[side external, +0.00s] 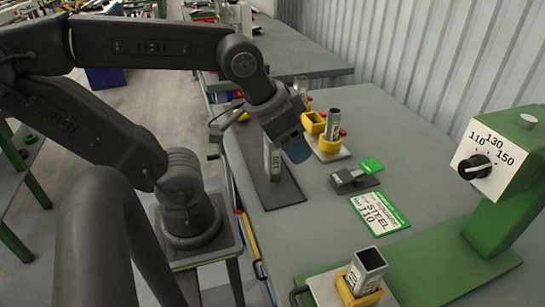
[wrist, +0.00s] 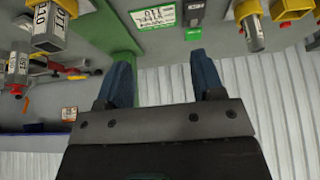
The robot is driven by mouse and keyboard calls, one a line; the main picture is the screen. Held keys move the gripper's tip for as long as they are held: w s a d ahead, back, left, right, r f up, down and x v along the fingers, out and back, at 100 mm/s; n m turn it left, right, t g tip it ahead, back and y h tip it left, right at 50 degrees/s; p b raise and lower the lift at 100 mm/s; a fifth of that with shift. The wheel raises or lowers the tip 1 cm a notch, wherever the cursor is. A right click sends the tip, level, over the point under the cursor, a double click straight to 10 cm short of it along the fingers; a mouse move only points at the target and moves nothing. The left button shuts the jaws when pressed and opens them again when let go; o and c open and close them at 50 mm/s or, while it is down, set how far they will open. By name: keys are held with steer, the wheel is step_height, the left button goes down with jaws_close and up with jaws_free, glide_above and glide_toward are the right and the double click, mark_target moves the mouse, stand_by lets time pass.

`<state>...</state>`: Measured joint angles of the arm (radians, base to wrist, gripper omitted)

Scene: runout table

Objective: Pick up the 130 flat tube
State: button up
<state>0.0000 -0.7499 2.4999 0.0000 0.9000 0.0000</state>
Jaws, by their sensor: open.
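My gripper (side external: 293,145) hangs over the table with its blue fingers spread and nothing between them; it also shows in the wrist view (wrist: 163,75). A grey metal tube (side external: 272,160) stands on a dark plate just behind and below it, partly hidden by the gripper. A tube in a yellow holder (side external: 333,125) stands to the right, and another (side external: 301,88) farther back. A square tube (side external: 367,270) stands in a yellow holder at the front. In the wrist view, one tube (wrist: 48,28) reads 110; another (wrist: 18,68) has small print. I cannot tell surely which tube is the 130 flat one.
A green and white card (side external: 379,214) reading STEEL 110 lies on the table (side external: 330,235). A green stand with a 110-130-150 dial (side external: 480,166) rises at the right.

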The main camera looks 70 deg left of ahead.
steer(key=shift+a, duration=0.1)
steer(key=n+g+y, duration=0.4)
steer(key=n+g, duration=0.2)
steer(key=n, duration=1.2)
glide_above(272, 155)
steer(key=d, duration=0.2)
steer(key=w+x, duration=0.1)
steer(key=x, duration=1.3)
steer(key=shift+w+a+y, duration=0.3)
steer(key=shift+a, duration=0.15)
steer(key=shift+c, duration=0.3)
steer(key=c, duration=1)
